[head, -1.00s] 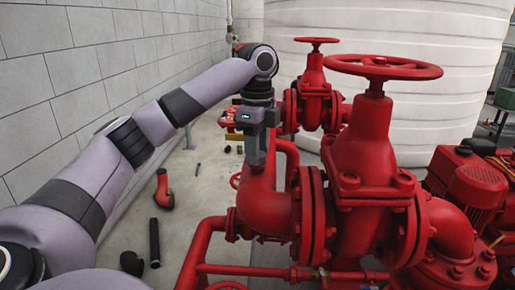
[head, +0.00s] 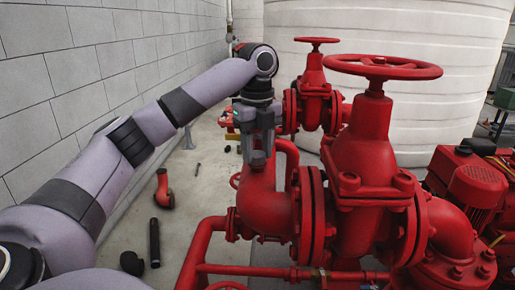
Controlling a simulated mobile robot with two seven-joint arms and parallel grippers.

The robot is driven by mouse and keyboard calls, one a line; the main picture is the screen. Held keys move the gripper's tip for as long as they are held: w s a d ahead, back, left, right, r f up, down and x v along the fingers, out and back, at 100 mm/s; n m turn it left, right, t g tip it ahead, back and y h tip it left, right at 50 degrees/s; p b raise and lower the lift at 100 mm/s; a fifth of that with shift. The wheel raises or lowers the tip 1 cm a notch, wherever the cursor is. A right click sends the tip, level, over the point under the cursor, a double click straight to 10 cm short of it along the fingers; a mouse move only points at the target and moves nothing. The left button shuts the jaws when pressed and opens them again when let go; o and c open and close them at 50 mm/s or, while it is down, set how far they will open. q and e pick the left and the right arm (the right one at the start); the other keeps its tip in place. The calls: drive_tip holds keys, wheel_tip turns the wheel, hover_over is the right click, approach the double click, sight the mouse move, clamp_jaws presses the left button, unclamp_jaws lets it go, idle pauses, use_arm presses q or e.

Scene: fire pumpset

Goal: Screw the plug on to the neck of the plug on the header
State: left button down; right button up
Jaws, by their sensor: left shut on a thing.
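My left gripper (head: 258,160) points straight down at the top of the red header's elbow pipe (head: 262,205), left of the large red valve. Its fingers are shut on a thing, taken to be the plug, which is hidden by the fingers. The neck on the header is also hidden at the fingertips, so I cannot tell how far the plug sits on it. My right gripper is not in view.
A large red gate valve with a handwheel (head: 382,67) stands close to the right of my gripper. A smaller valve handwheel (head: 316,41) is behind. A loose red elbow (head: 164,190) and a black pipe (head: 154,243) lie on the floor at left.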

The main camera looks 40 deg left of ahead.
use_arm(q)
drive_tip(key=shift+m, duration=0.4)
drive_tip(key=m, duration=0.4)
drive_tip(key=shift+m, duration=0.3)
drive_tip(key=shift+m, duration=0.4)
drive_tip(key=m, duration=0.3)
drive_tip(key=shift+f+m, duration=0.1)
drive_tip(key=shift+m, duration=0.2)
drive_tip(key=m, duration=0.3)
drive_tip(key=shift+s+m, duration=0.1)
drive_tip(key=shift+m, duration=0.2)
drive_tip(key=c, duration=0.5)
unclamp_jaws()
drive_tip(key=shift+a, duration=0.1)
drive_tip(key=shift+c, duration=0.2)
